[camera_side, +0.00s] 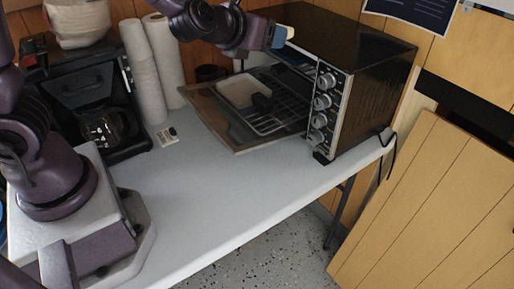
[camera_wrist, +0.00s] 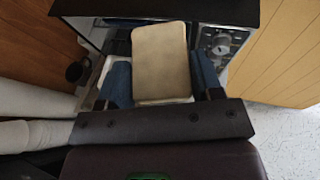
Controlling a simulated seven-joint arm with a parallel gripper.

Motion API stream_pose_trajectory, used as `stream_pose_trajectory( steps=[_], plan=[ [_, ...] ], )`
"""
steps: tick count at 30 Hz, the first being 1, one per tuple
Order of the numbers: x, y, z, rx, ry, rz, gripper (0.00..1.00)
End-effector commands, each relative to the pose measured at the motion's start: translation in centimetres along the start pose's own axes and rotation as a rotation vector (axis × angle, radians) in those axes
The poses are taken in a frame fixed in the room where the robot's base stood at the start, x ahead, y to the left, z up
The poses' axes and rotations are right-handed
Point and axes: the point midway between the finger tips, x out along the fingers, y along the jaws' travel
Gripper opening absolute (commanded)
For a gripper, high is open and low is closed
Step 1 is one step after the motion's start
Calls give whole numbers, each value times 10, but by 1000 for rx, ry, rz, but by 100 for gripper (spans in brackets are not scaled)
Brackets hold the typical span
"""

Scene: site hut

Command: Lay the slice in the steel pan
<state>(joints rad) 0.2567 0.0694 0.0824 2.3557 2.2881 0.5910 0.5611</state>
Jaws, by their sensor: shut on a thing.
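My gripper (camera_side: 279,37) is shut on a pale, cream-coloured slice (camera_wrist: 160,60). In the wrist view the slice stands out between the two blue fingers of my gripper (camera_wrist: 163,83). In the side view only a small pale end of the slice (camera_side: 290,31) shows past the fingers, high in front of the oven's top edge. A pale, shallow rectangular pan (camera_side: 240,92), apparently the steel pan, lies at the open front of the oven, below and left of my gripper. The slice is apart from it. In the wrist view the slice and fingers hide most of what lies behind.
The black toaster oven (camera_side: 365,85) has its door (camera_side: 215,118) lowered and a wire rack (camera_side: 285,118) showing. A dark object lies beside the pan. Paper rolls (camera_side: 143,75) and a coffee maker (camera_side: 95,100) stand left. The white table (camera_side: 215,190) is clear in front.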

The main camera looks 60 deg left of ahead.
Motion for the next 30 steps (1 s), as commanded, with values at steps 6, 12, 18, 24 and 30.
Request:
stream_pose_trajectory(
  steps=[6, 12, 18, 24, 30],
  plan=[
    [0, 2, 0, -1, -1, 4, 37],
    [19, 19, -22, -14, 6, 50, 37],
    [67, 65, -55, -72, 7, 194, 37],
    [108, 117, -80, -142, 1, 359, 37],
    [127, 137, -74, -184, -5, 448, 37]
  ],
)
